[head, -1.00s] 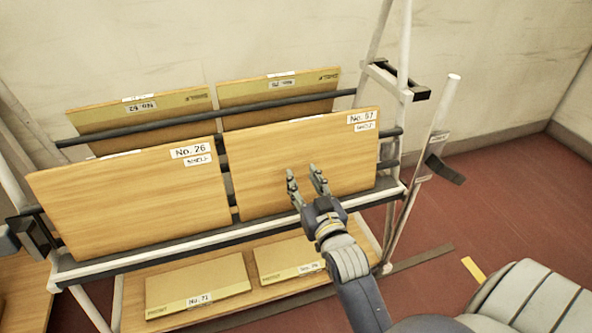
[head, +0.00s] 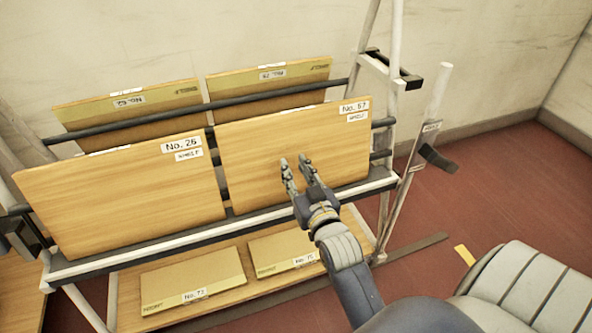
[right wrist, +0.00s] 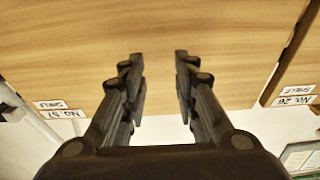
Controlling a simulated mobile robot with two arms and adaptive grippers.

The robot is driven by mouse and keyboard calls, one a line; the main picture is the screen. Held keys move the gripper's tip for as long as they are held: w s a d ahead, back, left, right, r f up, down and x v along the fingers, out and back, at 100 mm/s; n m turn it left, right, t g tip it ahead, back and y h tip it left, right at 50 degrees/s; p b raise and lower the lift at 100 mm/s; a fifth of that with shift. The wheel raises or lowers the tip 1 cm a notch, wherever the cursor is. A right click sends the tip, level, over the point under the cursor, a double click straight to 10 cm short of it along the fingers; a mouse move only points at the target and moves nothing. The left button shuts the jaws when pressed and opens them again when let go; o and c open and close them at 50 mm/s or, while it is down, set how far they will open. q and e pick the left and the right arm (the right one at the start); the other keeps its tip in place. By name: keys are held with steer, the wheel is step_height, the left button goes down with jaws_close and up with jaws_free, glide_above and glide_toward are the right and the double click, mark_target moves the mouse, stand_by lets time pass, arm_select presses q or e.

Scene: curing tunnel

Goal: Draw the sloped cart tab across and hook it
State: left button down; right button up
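A white post (head: 430,115) leans at the right end of the cart, and a black sloped tab (head: 438,158) sticks out from it to the lower right. It looks like the cart tab. A black bracket (head: 395,70) sits on the cart frame left of the post; I cannot tell whether it is the catch. My right gripper (head: 294,162) is open and empty in front of the wooden panel No. 57 (head: 250,150), left of the tab. In the right wrist view its spread fingers (right wrist: 159,75) face this panel. The tab is not visible there.
Panel No. 26 (head: 110,200) stands left of No. 57 on the cart's rail (head: 160,240). Two more panels stand behind, and boards lie on the lower shelf (head: 225,290). Red floor (head: 500,180) is open right of the cart.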

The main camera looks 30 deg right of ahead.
stand_by(0.3)
steer(key=v, duration=0.7)
steer(key=shift+s, duration=0.25)
stand_by(0.4)
